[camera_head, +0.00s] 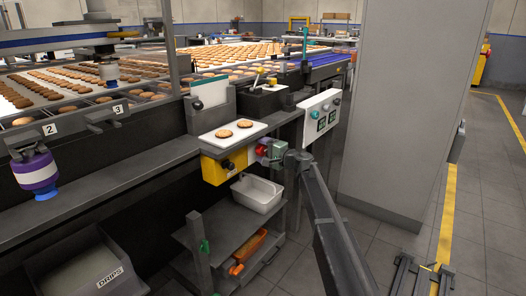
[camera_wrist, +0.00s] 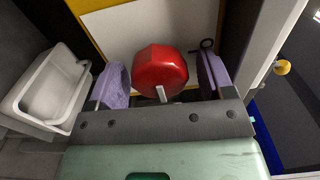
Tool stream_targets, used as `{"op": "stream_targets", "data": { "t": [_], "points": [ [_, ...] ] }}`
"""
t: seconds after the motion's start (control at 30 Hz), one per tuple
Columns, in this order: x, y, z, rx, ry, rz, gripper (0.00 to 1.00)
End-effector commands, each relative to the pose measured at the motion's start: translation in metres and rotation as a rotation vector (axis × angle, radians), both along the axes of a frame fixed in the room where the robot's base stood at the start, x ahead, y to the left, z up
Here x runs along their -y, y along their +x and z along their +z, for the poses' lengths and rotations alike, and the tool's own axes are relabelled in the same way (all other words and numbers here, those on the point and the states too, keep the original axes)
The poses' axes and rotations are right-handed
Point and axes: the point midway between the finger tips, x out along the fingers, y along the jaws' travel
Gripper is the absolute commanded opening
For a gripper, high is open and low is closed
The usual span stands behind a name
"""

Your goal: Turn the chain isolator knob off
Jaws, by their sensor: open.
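The chain isolator knob (camera_wrist: 160,66) is red, round and faceted, on a pale plate (camera_wrist: 115,35) in the wrist view. A pale mark or tab shows at its near edge. In the head view the red knob (camera_head: 261,149) sits at the right side of the yellow box (camera_head: 212,172). My gripper (camera_wrist: 164,80) is open, with one purple pad on each side of the knob. A gap shows between the knob and both pads; I cannot tell the depth. The head view shows my gripper (camera_head: 267,150) at the knob, partly hiding it.
A white tub (camera_head: 257,193) stands below and right of the yellow box. A white board (camera_head: 230,133) with biscuits lies just above it. A control panel (camera_head: 321,116) is to the right. A tall grey cabinet (camera_head: 408,100) stands beyond my arm.

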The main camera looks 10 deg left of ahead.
Motion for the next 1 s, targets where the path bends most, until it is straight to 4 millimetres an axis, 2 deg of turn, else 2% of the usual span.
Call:
{"op": "stream_targets", "data": {
  "t": [0.13,0.23,0.6,0.73,1.0],
  "points": [
    [0.001,-0.001,0.000,0.000,0.000,0.000,0.75],
    [0.011,-0.007,0.000,0.000,0.000,-0.001,0.75],
    [0.083,-0.051,0.000,0.000,0.000,-0.001,0.75],
    [0.092,-0.056,0.000,0.000,0.000,-0.001,0.75],
    [0.093,-0.056,0.000,0.000,0.000,0.001,0.75]
  ]
}}
